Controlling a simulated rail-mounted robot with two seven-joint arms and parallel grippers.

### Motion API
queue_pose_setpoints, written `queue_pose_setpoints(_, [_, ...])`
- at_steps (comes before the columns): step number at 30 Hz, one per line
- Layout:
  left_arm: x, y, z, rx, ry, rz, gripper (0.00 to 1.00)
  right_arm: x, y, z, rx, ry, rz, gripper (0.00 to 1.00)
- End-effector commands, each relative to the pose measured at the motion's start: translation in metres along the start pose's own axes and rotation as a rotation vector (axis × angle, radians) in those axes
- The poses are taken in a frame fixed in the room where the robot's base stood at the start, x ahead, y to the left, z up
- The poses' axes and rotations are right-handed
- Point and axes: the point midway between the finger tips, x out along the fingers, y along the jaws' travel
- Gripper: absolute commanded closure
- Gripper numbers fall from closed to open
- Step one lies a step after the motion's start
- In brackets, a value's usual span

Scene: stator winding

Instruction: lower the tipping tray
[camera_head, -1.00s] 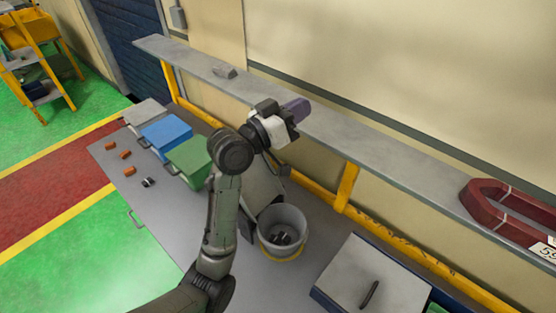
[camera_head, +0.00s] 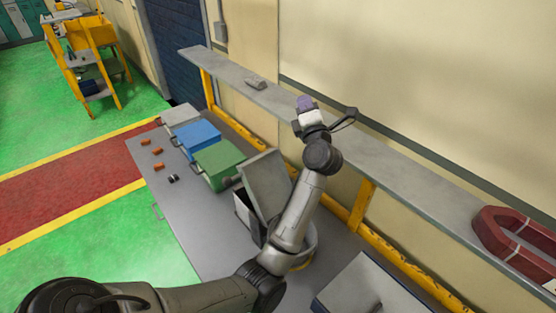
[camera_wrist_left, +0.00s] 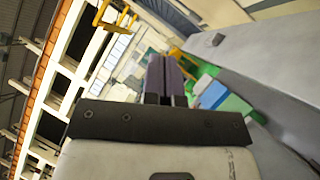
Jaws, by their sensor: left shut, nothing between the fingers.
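A grey, flat-sided piece that looks like the tipping tray (camera_head: 264,178) stands steeply tilted on the bench, in the middle of the head view. A white and black box-like part (camera_head: 245,210) shows at its lower left. My left arm crosses in front of its right side and hides part of it. My left gripper (camera_head: 305,103) is up near the wall shelf, above and apart from the tray. Its purple fingers are shut and empty, and they show together in the left wrist view (camera_wrist_left: 165,76). My right gripper is not in view.
Grey, blue (camera_head: 196,137) and green (camera_head: 218,160) boxes stand along the bench, left of the tray. Small orange parts lie before them. A bucket (camera_head: 312,240) is mostly behind my arm. The shelf (camera_head: 390,158) holds a red ring-shaped part (camera_head: 512,240) at right.

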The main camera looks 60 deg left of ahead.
Motion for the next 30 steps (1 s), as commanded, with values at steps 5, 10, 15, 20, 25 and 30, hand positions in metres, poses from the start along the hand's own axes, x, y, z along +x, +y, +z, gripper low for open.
queue_pose_setpoints(5, [-0.009,-0.049,-0.035,0.02,0.232,-0.255,1.0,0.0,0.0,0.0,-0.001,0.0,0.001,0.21])
queue_pose_setpoints(10, [-0.031,-0.081,-0.063,0.065,0.416,-0.478,1.0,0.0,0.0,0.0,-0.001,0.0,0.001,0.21])
queue_pose_setpoints(15, [-0.055,-0.097,-0.083,0.128,0.554,-0.644,1.0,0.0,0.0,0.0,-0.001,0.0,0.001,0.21])
queue_pose_setpoints(20, [-0.071,-0.102,-0.096,0.19,0.643,-0.733,1.0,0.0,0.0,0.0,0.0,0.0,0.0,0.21])
queue_pose_setpoints(25, [-0.078,-0.103,-0.101,0.244,0.67,-0.782,1.0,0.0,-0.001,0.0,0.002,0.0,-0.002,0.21])
queue_pose_setpoints(30, [-0.078,-0.102,-0.101,0.261,0.66,-0.787,1.0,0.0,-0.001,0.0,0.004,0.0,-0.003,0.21])
